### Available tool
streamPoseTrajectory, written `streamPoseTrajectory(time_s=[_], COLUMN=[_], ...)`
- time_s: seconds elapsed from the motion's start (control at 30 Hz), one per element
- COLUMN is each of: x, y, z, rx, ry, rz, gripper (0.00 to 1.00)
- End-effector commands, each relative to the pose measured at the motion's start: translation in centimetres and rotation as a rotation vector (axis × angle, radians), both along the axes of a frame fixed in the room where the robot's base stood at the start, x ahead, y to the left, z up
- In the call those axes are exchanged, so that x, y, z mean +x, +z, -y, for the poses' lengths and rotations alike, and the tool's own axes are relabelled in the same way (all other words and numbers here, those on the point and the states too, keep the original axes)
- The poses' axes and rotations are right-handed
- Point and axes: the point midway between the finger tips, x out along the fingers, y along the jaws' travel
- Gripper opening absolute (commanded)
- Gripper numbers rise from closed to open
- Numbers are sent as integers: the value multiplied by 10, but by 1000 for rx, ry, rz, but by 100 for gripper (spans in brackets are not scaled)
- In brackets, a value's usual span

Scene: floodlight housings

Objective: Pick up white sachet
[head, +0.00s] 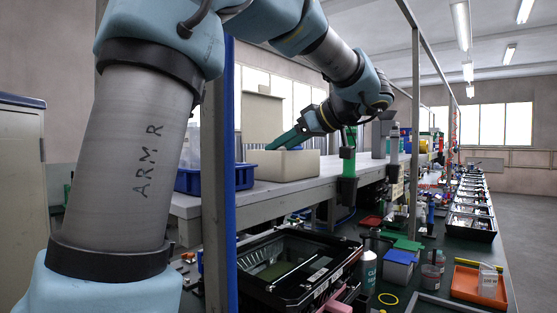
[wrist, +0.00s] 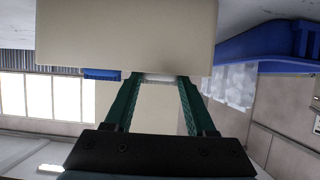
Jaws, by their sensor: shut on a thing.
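My gripper (head: 272,146) reaches down to the left over a cream open bin (head: 290,166) on the raised shelf, its green fingers at the bin's rim. In the wrist view, the two green fingers of my gripper (wrist: 158,85) close in on a small white thing, which looks like the white sachet (wrist: 158,79). Only a thin strip of it shows between the fingertips, beside the cream bin's wall (wrist: 125,35). The head view does not show the sachet; the bin and fingers hide that spot.
A blue bin (head: 215,178) stands left of the cream bin on the shelf (head: 270,196); pale bags show by it in the wrist view (wrist: 236,84). A blue post (head: 231,180) rises in front. The lower bench holds a black case (head: 290,272) and an orange tray (head: 466,284).

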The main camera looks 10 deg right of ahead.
Motion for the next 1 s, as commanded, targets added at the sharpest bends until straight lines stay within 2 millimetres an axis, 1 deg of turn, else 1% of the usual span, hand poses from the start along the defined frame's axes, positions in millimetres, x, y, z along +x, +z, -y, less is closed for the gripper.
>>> streamPoseTrajectory(time_s=[0.03,0.2,0.3,0.53,0.67,0.77,0.87,1.0], x=[0,0,0,0,0,0,0,0], y=[0,0,0,1,7,17,35,63], z=[0,0,0,0,0,0,1,1], rx=[0,0,0,-1,-1,-2,-4,-5], ry=[0,0,0,0,1,1,1,0], rz=[0,0,0,1,2,3,5,5], gripper=[31,12,2,2,2,2,2,2])
